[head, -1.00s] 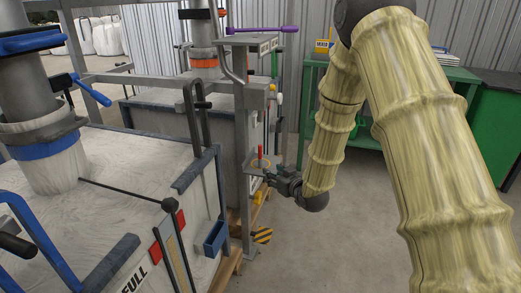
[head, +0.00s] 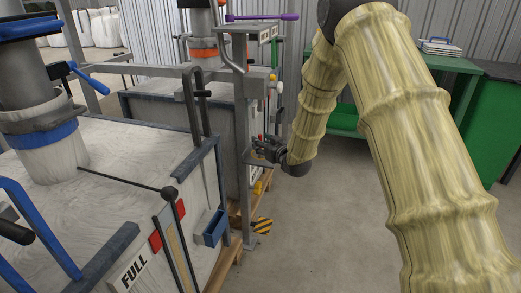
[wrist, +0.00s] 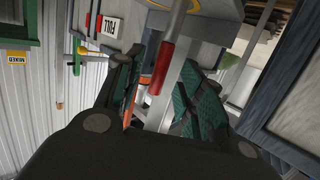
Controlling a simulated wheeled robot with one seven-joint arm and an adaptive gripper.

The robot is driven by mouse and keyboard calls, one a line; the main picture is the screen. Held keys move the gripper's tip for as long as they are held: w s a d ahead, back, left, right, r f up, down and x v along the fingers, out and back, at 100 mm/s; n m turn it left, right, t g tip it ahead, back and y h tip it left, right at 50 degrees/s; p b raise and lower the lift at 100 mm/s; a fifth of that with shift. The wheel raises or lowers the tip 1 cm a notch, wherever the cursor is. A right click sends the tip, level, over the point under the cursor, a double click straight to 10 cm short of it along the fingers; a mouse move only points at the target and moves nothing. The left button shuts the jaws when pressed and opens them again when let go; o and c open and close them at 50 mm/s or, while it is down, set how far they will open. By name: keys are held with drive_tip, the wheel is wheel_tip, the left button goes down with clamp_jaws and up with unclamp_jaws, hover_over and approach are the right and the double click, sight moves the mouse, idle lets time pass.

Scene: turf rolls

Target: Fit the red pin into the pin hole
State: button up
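The red pin (wrist: 160,68) shows in the wrist view as a red cylinder in line with a grey rod. It lies between the two teal-padded fingers of my gripper (wrist: 164,82), with gaps visible beside it, so the gripper looks open around it and not closed on it. An orange-edged ring (wrist: 193,6) on a grey plate (wrist: 220,10) shows at the top; I cannot tell if this is the pin hole. In the head view my gripper (head: 262,149) is at the grey post, and the pin cannot be made out clearly there.
A grey steel post (head: 246,130) stands beside my gripper. A white-topped box (head: 120,185) with a FULL label is at the left. A blue holder (head: 214,228) hangs on its side. A green bench (head: 450,65) stands behind my arm. The floor (head: 330,220) at centre right is clear.

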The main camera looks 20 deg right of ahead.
drive_tip(key=shift+x, duration=1.2)
drive_tip(key=shift+f, duration=0.1)
drive_tip(key=shift+c, duration=0.3)
clamp_jaws()
